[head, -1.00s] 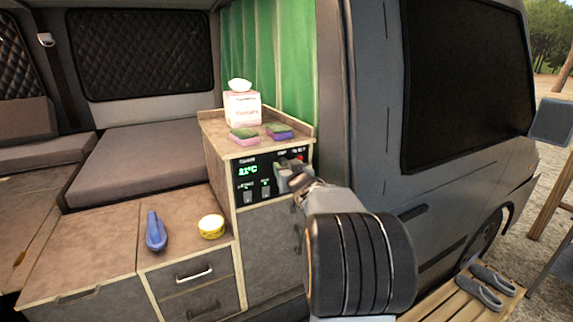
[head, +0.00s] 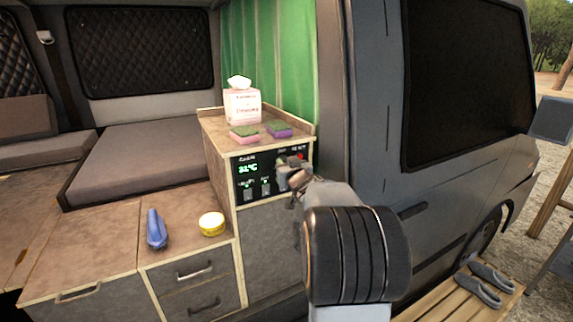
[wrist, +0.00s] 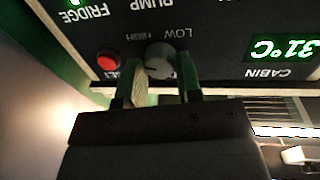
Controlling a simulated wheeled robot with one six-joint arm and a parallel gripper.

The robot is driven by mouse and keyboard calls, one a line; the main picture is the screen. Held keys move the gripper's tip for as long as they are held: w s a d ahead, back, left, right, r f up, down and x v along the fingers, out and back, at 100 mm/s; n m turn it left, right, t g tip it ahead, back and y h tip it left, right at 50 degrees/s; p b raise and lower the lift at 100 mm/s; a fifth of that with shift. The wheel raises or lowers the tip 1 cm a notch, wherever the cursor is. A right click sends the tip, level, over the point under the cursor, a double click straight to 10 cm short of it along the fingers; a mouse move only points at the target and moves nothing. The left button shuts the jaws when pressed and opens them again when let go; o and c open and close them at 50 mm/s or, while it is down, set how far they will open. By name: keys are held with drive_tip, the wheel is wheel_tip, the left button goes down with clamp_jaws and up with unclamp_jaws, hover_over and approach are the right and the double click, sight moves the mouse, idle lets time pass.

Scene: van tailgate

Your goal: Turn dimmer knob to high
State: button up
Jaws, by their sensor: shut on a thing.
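The dimmer knob (wrist: 160,62) is a grey round knob on the black control panel (head: 248,188). In the wrist view the panel appears upside down, with HIGH and LOW labels beside the knob. My gripper (wrist: 161,74) has its two green-sided fingers on either side of the knob and is shut on it. A dark line shows on the knob's face, but its exact setting is hard to tell. In the head view my gripper (head: 285,174) is at the panel's right part and hides the knob.
A red button (wrist: 108,61) sits close beside one finger. Above the panel, a counter holds two sponges (head: 244,135) and a tissue box (head: 242,106). A blue brush-like object (head: 156,230) and yellow tin (head: 211,224) lie on the lower counter.

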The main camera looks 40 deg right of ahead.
drive_tip(key=shift+m+p, duration=0.5)
drive_tip(key=shift+m, duration=0.1)
drive_tip(key=o, duration=0.9)
drive_tip(key=shift+o, duration=0.2)
drive_tip(key=b+v, duration=0.1)
drive_tip(key=v, duration=1.3)
drive_tip(key=shift+r+b, duration=0.2)
drive_tip(key=shift+b, duration=0.2)
drive_tip(key=shift+w+d, duration=0.1)
